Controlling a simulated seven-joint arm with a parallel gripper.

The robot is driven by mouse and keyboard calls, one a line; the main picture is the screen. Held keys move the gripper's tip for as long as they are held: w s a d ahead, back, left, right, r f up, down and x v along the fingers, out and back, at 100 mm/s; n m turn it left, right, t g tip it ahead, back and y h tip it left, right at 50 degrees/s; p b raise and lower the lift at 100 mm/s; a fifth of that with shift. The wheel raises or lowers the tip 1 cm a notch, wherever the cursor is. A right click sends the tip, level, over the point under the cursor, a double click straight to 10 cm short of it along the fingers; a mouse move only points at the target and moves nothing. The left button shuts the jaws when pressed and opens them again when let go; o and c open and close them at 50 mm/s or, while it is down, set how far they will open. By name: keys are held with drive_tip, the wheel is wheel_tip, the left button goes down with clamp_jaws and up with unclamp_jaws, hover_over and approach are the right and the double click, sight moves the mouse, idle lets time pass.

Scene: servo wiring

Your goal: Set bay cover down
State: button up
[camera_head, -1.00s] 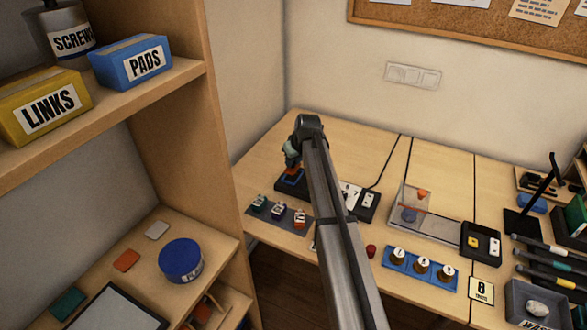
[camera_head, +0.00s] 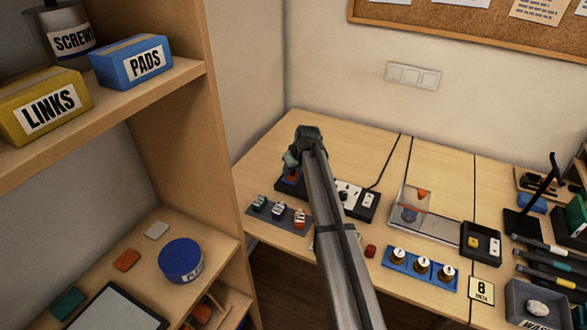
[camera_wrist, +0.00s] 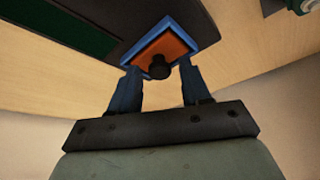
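The bay cover appears to be the orange plate with a black knob, set in a blue square frame on a dark base. In the wrist view the orange plate (camera_wrist: 176,47) lies just past my fingertips, and the knob (camera_wrist: 159,67) sits between them with a gap on each side. My gripper (camera_wrist: 160,76) is open there, its two blue fingers apart. In the head view my gripper (camera_head: 291,164) is low over the dark base (camera_head: 284,187), at the back left of the bench. My arm and gripper hide much of the plate and frame there.
A grey strip (camera_head: 262,219) with several small servo-like parts lies in front of the base. A black socket box (camera_head: 368,207) stands to the right behind my arm. A clear-sided box (camera_head: 412,203) and a blue tray (camera_head: 393,265) with three round pieces are farther right.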

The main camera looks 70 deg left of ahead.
drive_tip(key=shift+o, duration=0.2)
drive_tip(key=s+v, duration=0.1)
drive_tip(key=v, duration=1.1)
drive_tip(key=shift+w+r, duration=0.2)
drive_tip(key=shift+w, duration=0.25)
